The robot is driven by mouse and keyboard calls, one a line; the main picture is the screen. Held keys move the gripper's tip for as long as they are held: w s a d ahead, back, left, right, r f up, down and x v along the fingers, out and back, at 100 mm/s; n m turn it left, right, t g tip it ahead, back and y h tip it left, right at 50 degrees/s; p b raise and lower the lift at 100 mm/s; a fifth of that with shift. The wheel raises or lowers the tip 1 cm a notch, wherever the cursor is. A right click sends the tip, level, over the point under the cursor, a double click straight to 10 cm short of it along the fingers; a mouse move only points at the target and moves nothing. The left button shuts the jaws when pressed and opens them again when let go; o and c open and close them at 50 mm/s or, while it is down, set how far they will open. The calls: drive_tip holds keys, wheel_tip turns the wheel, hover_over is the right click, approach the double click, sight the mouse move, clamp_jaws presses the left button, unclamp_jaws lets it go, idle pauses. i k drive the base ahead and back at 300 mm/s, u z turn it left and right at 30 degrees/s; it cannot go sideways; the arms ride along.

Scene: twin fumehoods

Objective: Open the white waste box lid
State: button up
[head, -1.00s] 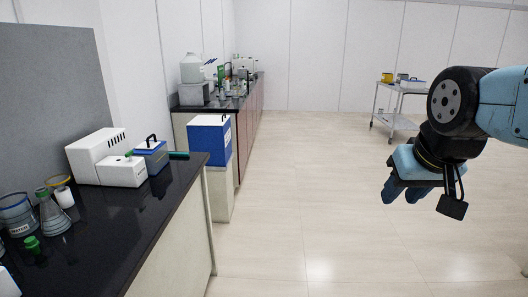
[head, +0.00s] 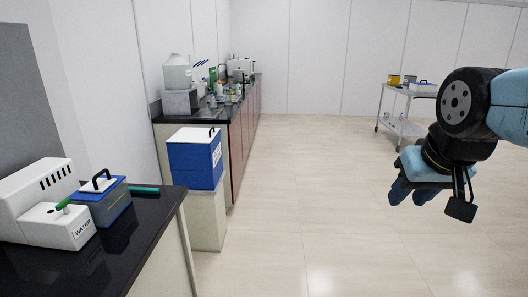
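A blue box with a white lid and a black handle (head: 196,160) stands on a pale pedestal, left of the middle in the head view. It looks like the waste box; writing on its right side is too small to read. Its lid is down. My gripper (head: 412,192) hangs in the air over the floor at the right, well apart from the box. It points down and to the left, with two blue fingers. The gap between the fingertips is not clear, and nothing shows held in it.
A black bench (head: 124,240) at the near left holds a white device (head: 68,226) marked WATER and a smaller blue box (head: 105,204) with a handle. A far bench (head: 207,113) carries lab items. A cart (head: 402,125) stands at the back right. The middle floor is clear.

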sight(190, 134)
drive_tip(key=u, duration=0.1)
drive_tip(key=i, duration=1.1)
drive_tip(key=u, duration=0.35)
drive_tip(key=i, duration=1.1)
drive_tip(key=u, duration=0.5)
drive_tip(key=i, duration=1.05)
drive_tip(key=u, duration=0.25)
